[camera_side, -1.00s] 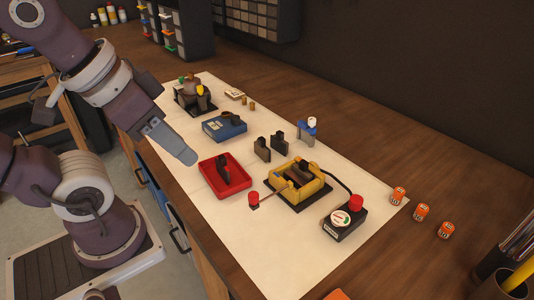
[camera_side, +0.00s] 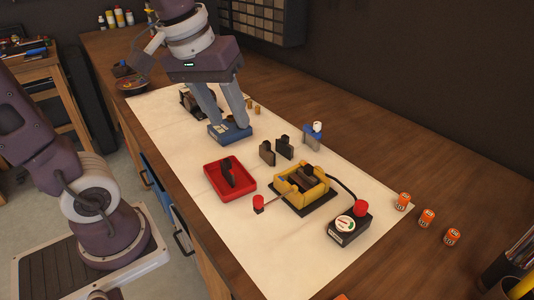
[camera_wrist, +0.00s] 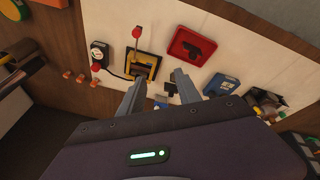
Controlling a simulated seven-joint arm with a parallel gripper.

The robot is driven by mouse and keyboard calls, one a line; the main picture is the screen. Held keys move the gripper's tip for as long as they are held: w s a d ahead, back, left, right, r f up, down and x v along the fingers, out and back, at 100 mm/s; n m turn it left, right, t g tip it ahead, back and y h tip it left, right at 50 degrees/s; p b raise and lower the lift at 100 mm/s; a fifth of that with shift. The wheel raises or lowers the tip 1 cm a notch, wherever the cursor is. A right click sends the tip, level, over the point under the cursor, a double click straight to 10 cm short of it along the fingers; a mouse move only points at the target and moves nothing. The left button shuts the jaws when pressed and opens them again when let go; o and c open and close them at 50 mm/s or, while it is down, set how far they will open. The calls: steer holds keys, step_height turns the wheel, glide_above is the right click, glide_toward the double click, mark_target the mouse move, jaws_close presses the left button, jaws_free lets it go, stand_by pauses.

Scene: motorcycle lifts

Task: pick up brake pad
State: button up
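Two dark brake pads stand upright on the white mat, one at the left (camera_side: 267,153) and one at the right (camera_side: 285,148) in the side view. In the wrist view dark pads (camera_wrist: 171,88) show close beside the right finger, partly hidden. My gripper (camera_side: 232,119) is open and empty, fingers pointing down. In the side view its fingers overlap the blue tray (camera_side: 231,135), left of the pads; its height is hard to tell. In the wrist view the open fingers (camera_wrist: 157,80) spread above the mat.
A red tray (camera_side: 212,183) holding a dark part and a yellow fixture (camera_side: 291,198) with a dark block inside stand in front. A black gauge box (camera_side: 348,224) is wired to the fixture. A blue clamp (camera_side: 313,138) stands behind the pads. Orange cans (camera_side: 427,217) line the right.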

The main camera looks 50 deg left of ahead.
steer(key=w+a+f+n+g, duration=0.1)
steer(key=w+a+f+n, duration=0.1)
steer(key=w+a+n, duration=0.3)
steer(key=n+g, duration=0.3)
steer(key=n, duration=0.3)
glide_above(267, 142)
steer(key=f, duration=1)
steer(key=shift+w+d+f, duration=0.15)
steer(key=shift+w, duration=0.1)
steer(key=f, duration=0.5)
steer(key=shift+s+a+f, duration=0.2)
steer(key=shift+s, duration=0.1)
steer(key=shift+f, duration=0.5)
jaws_close()
steer(key=shift+r, duration=0.1)
